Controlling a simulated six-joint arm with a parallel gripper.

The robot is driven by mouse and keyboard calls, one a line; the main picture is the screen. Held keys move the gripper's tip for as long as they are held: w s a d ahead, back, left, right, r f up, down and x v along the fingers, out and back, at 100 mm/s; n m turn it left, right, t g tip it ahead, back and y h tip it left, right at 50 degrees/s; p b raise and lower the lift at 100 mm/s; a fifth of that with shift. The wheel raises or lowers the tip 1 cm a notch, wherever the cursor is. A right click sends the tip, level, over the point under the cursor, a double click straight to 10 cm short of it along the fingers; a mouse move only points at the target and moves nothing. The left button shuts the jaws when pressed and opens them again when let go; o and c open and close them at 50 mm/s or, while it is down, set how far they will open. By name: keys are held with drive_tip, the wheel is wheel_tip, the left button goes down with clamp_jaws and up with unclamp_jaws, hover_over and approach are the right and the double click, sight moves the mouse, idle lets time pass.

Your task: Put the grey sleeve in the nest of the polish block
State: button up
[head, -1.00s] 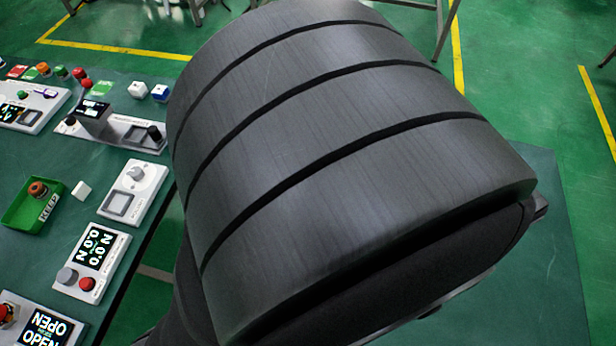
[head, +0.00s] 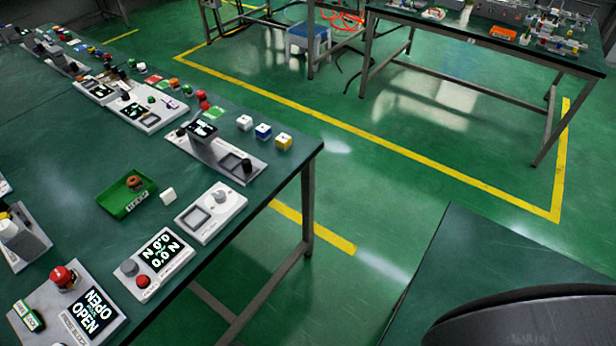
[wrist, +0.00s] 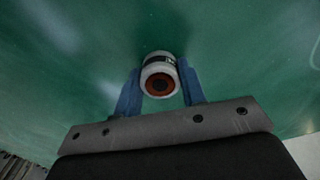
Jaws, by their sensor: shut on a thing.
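In the wrist view my gripper (wrist: 160,74) has its two blue fingers shut on a short, round, pale grey piece (wrist: 160,82). It has a dark band and an orange-brown centre, and I take it for the grey sleeve. The piece is seen end-on between the fingers, over a green surface. My gripper is outside the head view. A light grey block (head: 211,212) with a round knob and a square recess sits near the table's right edge. It may be the polish block, but its lettering is too small to read.
A green KEEP tray (head: 127,197) holds an orange-brown round part, with a small white block (head: 168,195) beside it. A force-display block (head: 156,263), an OPEN-display block (head: 85,310) and a dark-display station (head: 215,150) stand nearby. White, blue and yellow cubes (head: 263,131) line the far edge.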

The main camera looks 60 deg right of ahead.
drive_tip(key=shift+f, duration=0.25)
drive_tip(key=o, duration=1)
drive_tip(key=shift+f, duration=0.15)
drive_tip(key=shift+o, duration=0.5)
wheel_tip(320, 180, up, 12)
drive_tip(key=shift+r, duration=0.2)
